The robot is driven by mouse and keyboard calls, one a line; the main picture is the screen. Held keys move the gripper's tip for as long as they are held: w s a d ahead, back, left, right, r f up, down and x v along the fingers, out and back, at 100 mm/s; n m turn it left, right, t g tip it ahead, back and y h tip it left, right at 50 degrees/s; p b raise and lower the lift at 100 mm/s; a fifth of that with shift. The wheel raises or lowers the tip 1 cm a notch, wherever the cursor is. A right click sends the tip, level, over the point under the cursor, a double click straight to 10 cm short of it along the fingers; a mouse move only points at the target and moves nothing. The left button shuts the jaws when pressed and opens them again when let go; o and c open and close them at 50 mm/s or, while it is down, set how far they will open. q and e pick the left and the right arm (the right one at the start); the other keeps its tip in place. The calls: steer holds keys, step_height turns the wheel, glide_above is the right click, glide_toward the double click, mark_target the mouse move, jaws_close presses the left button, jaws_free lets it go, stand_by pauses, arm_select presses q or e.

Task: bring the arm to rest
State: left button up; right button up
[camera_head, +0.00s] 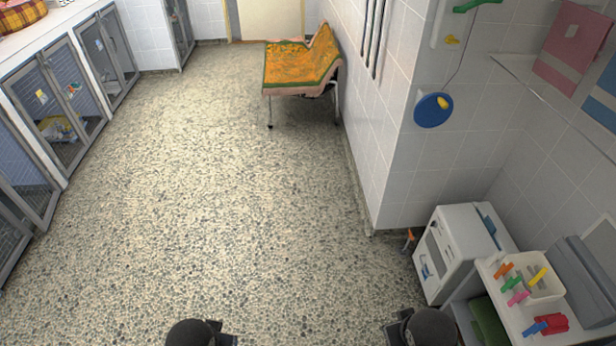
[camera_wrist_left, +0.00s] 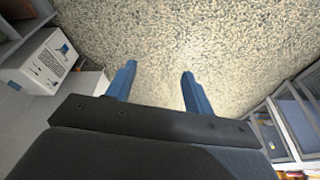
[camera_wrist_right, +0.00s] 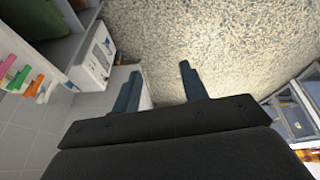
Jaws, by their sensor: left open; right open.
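My left gripper (camera_wrist_left: 155,88) shows in the left wrist view with its two blue fingers apart and nothing between them. Speckled floor lies beyond its fingertips. My right gripper (camera_wrist_right: 158,85) shows in the right wrist view, also with its fingers apart and empty. In the head view only dark rounded parts of my two arms show at the bottom edge; the fingers are hidden there.
Kennels with mesh doors (camera_head: 62,95) line the left wall. A bench with an orange towel (camera_head: 300,64) stands at the back. A white cabinet (camera_head: 462,240) and a shelf with a tray of colourful clips (camera_head: 545,290) stand at right. The middle floor (camera_head: 220,200) is clear.

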arm_select(q)
step_height(320, 180, down, 29)
steer(key=d+b, duration=0.2)
steer(key=b, duration=0.4)
arm_select(e)
step_height(320, 180, down, 32)
steer(key=a+g, duration=0.2)
arm_select(q)
steer(key=s+f+b, duration=0.2)
steer(key=s+f, duration=0.1)
steer(key=f, duration=1)
steer(key=s+f+g+b, duration=0.1)
steer(key=s+f, duration=0.3)
steer(key=f, duration=0.9)
steer(key=shift+s+f+g+b, duration=0.2)
steer(key=shift+g+b, duration=0.1)
steer(key=shift+b, duration=0.25)
arm_select(e)
steer(key=s+f, duration=0.4)
steer(key=f, duration=0.9)
steer(key=s+f, duration=0.5)
steer(key=f, duration=0.9)
